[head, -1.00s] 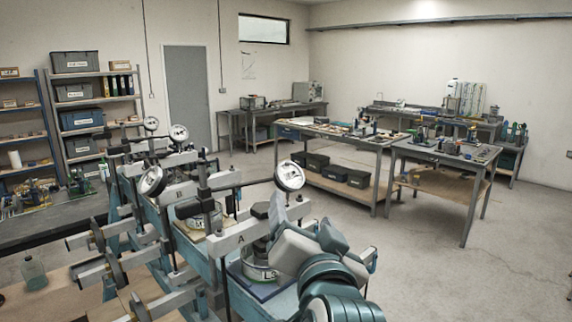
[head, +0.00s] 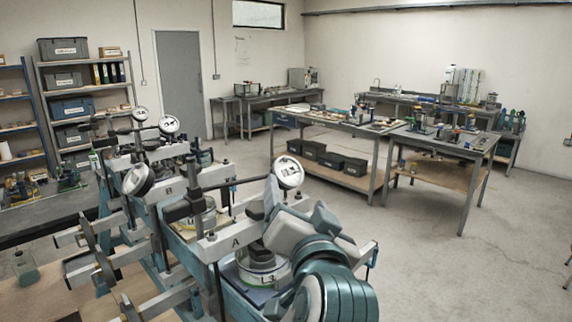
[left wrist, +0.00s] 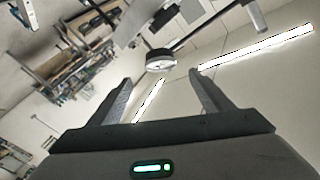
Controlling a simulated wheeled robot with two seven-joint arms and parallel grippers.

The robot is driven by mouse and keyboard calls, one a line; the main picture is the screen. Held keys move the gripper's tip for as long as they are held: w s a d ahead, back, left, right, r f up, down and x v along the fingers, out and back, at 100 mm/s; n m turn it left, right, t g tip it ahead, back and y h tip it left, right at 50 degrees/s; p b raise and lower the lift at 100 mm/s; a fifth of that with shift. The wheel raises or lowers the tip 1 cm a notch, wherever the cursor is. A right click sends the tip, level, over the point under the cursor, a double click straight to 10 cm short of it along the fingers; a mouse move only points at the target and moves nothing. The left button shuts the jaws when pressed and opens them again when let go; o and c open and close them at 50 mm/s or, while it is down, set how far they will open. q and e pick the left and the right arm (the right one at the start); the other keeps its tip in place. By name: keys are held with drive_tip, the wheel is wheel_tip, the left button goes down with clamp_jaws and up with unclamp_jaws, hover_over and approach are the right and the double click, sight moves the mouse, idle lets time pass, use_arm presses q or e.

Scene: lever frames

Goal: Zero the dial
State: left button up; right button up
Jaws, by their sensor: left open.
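A round white-faced dial (head: 290,174) stands on top of the nearest lever frame (head: 222,242), which is marked A. My left gripper (head: 297,196) is just below and in front of this dial, with its fingers apart and nothing between them. In the left wrist view the open fingers (left wrist: 163,84) point up toward a round dial (left wrist: 160,60), which shows beyond the gap, apart from the fingers. The pointer's reading is too small to tell. A round weight marked L3 (head: 262,268) sits below frame A, partly hidden by my arm. My right gripper is not seen.
More lever frames stand behind, with a dial (head: 138,180) on the left and another dial (head: 169,124) further back. Bars and levers crowd the left side. Workbenches (head: 425,140) stand back right; the floor there is clear.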

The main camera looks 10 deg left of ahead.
sight(286, 165)
use_arm(q)
drive_tip(key=p+x, duration=0.1)
drive_tip(key=x, duration=0.3)
drive_tip(key=p+x, duration=0.2)
drive_tip(key=x, duration=0.2)
drive_tip(key=shift+a+r, duration=0.15)
drive_tip(key=shift+r, duration=0.05)
drive_tip(key=p+x, duration=0.3)
drive_tip(key=x, duration=0.4)
drive_tip(key=shift+w+p, duration=0.2)
drive_tip(key=shift+p, duration=0.15)
drive_tip(key=shift+w+a+f, duration=0.15)
drive_tip(key=shift+w+a, duration=0.05)
drive_tip(key=shift+w, duration=0.25)
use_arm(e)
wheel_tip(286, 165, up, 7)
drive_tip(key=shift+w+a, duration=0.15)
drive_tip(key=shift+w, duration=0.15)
use_arm(q)
drive_tip(key=c, duration=1)
drive_tip(key=shift+c, duration=0.2)
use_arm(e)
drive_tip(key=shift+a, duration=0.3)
